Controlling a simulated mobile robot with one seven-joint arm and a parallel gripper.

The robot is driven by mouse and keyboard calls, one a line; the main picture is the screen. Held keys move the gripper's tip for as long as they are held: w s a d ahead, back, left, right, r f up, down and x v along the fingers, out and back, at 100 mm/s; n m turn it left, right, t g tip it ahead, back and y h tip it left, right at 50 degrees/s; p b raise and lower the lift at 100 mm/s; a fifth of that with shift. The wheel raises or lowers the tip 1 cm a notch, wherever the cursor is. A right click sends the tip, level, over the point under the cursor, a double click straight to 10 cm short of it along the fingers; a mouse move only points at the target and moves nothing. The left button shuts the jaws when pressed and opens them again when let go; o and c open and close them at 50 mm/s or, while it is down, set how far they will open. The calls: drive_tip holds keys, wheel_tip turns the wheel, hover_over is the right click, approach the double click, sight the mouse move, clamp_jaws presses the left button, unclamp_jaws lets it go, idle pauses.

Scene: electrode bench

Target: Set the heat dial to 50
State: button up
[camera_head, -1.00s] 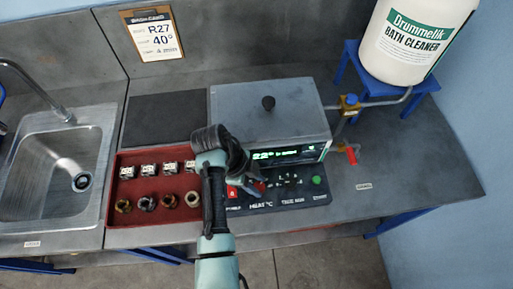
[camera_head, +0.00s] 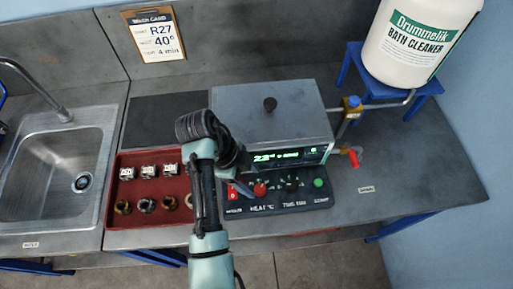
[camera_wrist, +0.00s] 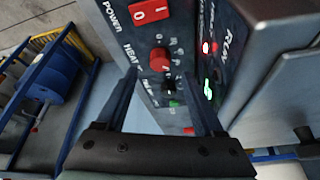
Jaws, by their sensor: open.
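The heat dial is a red knob (camera_head: 260,189) on the dark front panel of the bath unit, above the label HEAT °C. In the wrist view the red heat dial (camera_wrist: 160,59) shows beside the word HEAT; its exact setting is too small to read. My gripper (camera_wrist: 158,88) is open and empty, its two fingers pointing towards the panel with the dial ahead between them, apart from it. In the head view my arm hides most of the gripper, left of the dial. The green display (camera_head: 278,157) reads about 23.
The panel also has a red power switch (camera_head: 232,192), a black time knob (camera_head: 291,184) and a green button (camera_head: 318,182). The lidded bath (camera_head: 270,125) stands behind. A red tray (camera_head: 122,190) with small parts lies left.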

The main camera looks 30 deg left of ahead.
drive_tip(key=p+v, duration=0.4)
drive_tip(key=v, duration=0.4)
idle(0.4)
